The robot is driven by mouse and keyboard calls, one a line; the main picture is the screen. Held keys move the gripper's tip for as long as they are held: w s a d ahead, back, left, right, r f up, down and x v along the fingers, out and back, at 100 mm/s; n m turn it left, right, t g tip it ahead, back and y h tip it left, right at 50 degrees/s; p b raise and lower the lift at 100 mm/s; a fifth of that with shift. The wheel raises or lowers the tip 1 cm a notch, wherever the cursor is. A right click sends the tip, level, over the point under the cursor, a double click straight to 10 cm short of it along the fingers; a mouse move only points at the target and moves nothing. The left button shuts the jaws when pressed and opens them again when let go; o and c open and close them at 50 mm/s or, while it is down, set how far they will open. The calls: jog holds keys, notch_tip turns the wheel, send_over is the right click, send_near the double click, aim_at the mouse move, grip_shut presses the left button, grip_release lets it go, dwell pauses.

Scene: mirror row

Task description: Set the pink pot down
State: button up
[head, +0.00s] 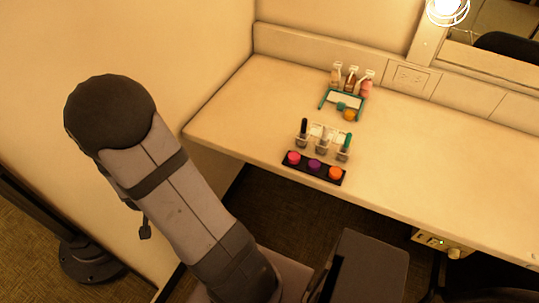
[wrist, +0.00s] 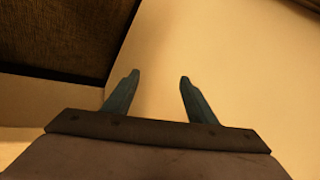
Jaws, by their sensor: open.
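The pink pot (head: 293,158) sits at the left end of a black holder (head: 325,174) near the counter's front edge. A purple pot (head: 314,166) is in the middle and an orange pot (head: 335,173) at the right end. My gripper (wrist: 160,77) shows in the wrist view with its two teal fingers apart and nothing between them. A plain pale surface is beyond them, with no pot in that view. I cannot make out my gripper in the head view, so it is away from the pots.
Behind the holder stand clear cups (head: 323,142) with dark and green items. Further back are several bottles (head: 352,80), a teal-edged rack (head: 342,100) and an orange round thing (head: 349,114). The counter (head: 440,150) is clear to the right. A wall bounds its left side.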

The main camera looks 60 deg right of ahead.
jog(key=s+d+f+m+g+h, duration=0.2)
jog(key=s+d+m+h, duration=0.25)
jog(key=d, duration=0.55)
jog(key=s+d+m+g+h, duration=0.1)
jog(key=s+d+m+g, duration=0.1)
jog(key=s, duration=0.3)
jog(key=s+d+r+m+g+h, duration=0.1)
jog(key=s+d+m+g+h, duration=0.1)
jog(key=s+d, duration=0.3)
jog(key=s+d+m+g+h, duration=0.2)
jog(key=s+d, duration=0.2)
jog(key=s, duration=0.1)
jog(key=shift+s+r+g+h, duration=0.25)
jog(key=shift+r+g, duration=0.05)
jog(key=n+g+h+b, duration=0.2)
jog(key=g+b, duration=0.1)
send_near(293, 156)
jog(key=shift+p+x, duration=0.95)
jog(key=shift+x, duration=2.7)
jog(key=shift+s+d, duration=0.25)
jog(key=shift+d, duration=0.2)
jog(key=c, duration=1.2)
